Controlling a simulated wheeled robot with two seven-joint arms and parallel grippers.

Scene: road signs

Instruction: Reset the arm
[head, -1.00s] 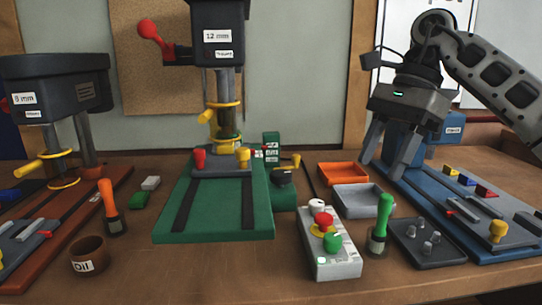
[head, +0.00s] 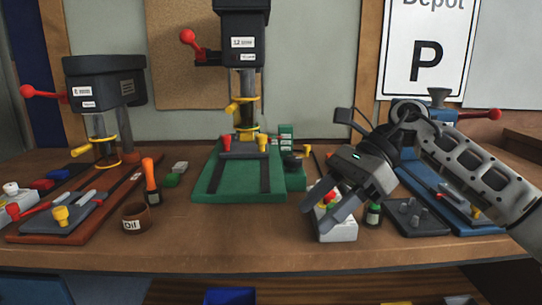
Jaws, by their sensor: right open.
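My right gripper (head: 320,217) is grey with two long fingers pointing down and to the left. Its jaws are open with nothing between them. It is in front of the grey button box (head: 338,232) in the picture and hides much of that box's top. I cannot tell whether it touches the box. My right arm comes in from the right edge, across the blue machine (head: 440,190). My left gripper is not in view.
A green drill press (head: 240,185) stands mid-table, a brown one (head: 105,85) at left. A brown oil pot (head: 136,216), an orange-handled tool (head: 150,180), a green-handled tool (head: 373,213) and a dark peg tray (head: 415,218) are near the front. A blue bin (head: 230,296) is below.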

